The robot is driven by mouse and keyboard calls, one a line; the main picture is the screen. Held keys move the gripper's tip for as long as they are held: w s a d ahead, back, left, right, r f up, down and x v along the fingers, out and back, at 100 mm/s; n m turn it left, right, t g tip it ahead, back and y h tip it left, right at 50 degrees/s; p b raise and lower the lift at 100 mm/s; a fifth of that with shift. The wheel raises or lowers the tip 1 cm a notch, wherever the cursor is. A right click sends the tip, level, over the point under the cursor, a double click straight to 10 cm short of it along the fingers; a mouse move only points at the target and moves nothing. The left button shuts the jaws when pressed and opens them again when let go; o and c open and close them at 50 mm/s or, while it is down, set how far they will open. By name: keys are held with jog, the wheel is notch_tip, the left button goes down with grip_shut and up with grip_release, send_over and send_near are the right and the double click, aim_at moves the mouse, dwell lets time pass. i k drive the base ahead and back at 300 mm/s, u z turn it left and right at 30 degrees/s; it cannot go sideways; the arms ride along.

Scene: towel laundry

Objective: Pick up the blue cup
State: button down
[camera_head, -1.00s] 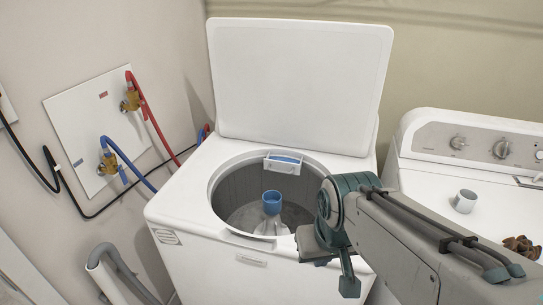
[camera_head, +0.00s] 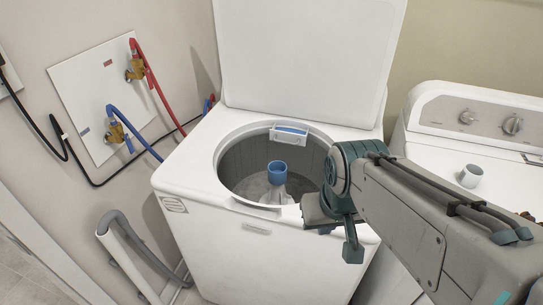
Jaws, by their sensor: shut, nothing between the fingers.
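The blue cup (camera_head: 277,172) is a short, open-topped blue cylinder. It sits upright at the middle of the round drum of the open washer (camera_head: 185,182), on top of the pale central post. My gripper (camera_head: 338,236) is at the end of my arm, over the washer's front right edge, to the right of the cup and apart from it. It is shut and empty. Its fingers are small and partly hidden by my wrist. My arm covers the right part of the drum opening.
The washer's raised lid (camera_head: 310,60) stands behind the drum. A dryer (camera_head: 510,165) to the right carries a small white-grey cup (camera_head: 471,175). Red and blue hoses (camera_head: 130,125) hang on the left wall. A grey drain hose (camera_head: 135,245) stands beside the washer.

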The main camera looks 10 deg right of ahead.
aim_at(277, 170)
jog(key=z, duration=2.55)
jog(key=k, duration=1.35)
jog(key=u, duration=1.7)
jog(key=i, duration=1)
jog(key=u, duration=0.05)
